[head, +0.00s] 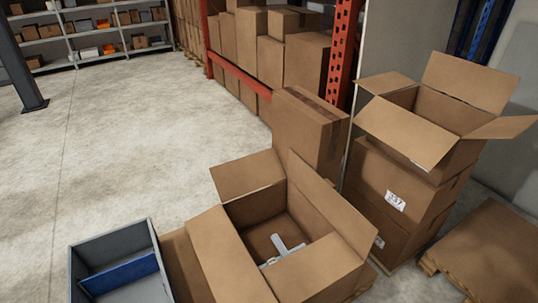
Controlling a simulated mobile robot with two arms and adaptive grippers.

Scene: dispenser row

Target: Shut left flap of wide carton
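A wide open carton (262,205) stands at the bottom centre of the head view. Its left flap (222,262) is open and slopes outward to the left. The far flap (247,175) is folded outward, the right flap (330,205) stands up and leans to the right, and the near flap (318,272) is open outward. A pale grey T-shaped object (283,248) lies inside the carton; I cannot tell what it is. Neither of my grippers shows in the head view.
A grey bin (85,250) with a blue divider stands left of the carton. A tall closed carton (300,130) stands behind it. Stacked cartons (400,195) with an open one (425,125) on top stand right. A pallet (490,250) lies lower right. The floor at left is clear.

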